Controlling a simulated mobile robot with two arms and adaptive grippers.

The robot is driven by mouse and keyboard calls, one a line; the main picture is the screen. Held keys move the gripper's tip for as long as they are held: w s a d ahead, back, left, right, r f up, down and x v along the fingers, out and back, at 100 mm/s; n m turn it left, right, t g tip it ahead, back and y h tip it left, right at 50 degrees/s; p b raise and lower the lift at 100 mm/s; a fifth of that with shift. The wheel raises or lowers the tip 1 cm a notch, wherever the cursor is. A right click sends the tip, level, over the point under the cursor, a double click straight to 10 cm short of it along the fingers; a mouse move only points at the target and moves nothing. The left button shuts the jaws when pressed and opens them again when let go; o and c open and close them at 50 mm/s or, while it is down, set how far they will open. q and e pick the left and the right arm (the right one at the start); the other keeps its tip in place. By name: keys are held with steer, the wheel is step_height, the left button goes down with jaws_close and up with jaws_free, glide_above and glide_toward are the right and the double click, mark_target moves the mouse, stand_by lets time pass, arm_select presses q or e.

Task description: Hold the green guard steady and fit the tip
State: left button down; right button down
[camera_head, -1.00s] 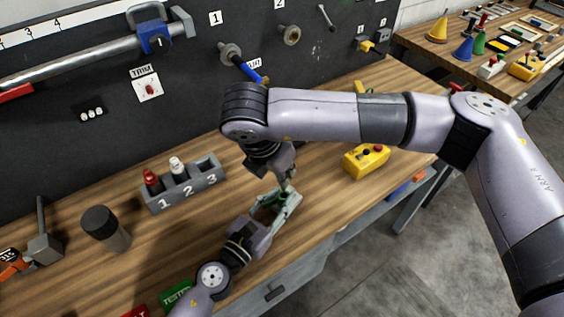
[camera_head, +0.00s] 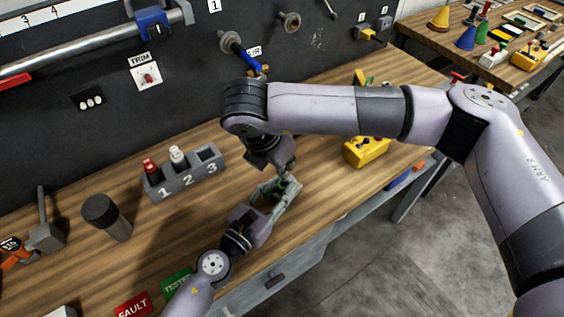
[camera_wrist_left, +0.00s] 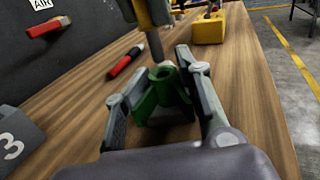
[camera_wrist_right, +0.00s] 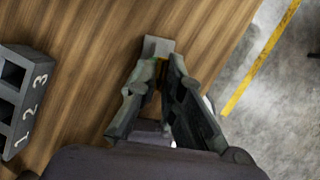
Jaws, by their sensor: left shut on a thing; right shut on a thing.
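The green guard (camera_wrist_left: 163,92) is upright in the left wrist view, with a round hole in its top. My left gripper (camera_wrist_left: 160,85) is shut on it, with one finger on each side, low over the bench; this gripper also shows in the head view (camera_head: 281,190). My right gripper (camera_head: 289,170) is above it, pointing down. In the left wrist view a grey-brown rod-like tip (camera_wrist_left: 155,45) hangs from it, its lower end just over or at the guard's hole; I cannot tell whether it has entered. In the right wrist view the fingers (camera_wrist_right: 158,75) close on a mostly hidden thing.
A grey rack (camera_head: 185,178) numbered 1 to 3 holds a red and a white bottle; slot 3 is empty. A yellow box (camera_head: 366,151) stands to the right. A red and black pen-like thing (camera_wrist_left: 125,62) lies behind the guard. FAULT (camera_head: 133,304) and TESTED labels lie at the front.

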arm_select(q)
steer(key=shift+f, duration=0.1)
arm_select(e)
steer(key=shift+f, duration=2.15)
stand_by(0.9)
arm_select(q)
steer(key=shift+a, duration=0.1)
arm_select(e)
steer(key=c, duration=1.6)
jaws_free()
steer(key=shift+f, duration=0.1)
steer(key=shift+c, duration=0.2)
steer(key=shift+d, duration=0.1)
steer(key=shift+c, duration=0.3)
steer(key=o, duration=0.4)
steer(key=v, duration=0.7)
arm_select(q)
steer(key=c, duration=1)
jaws_free()
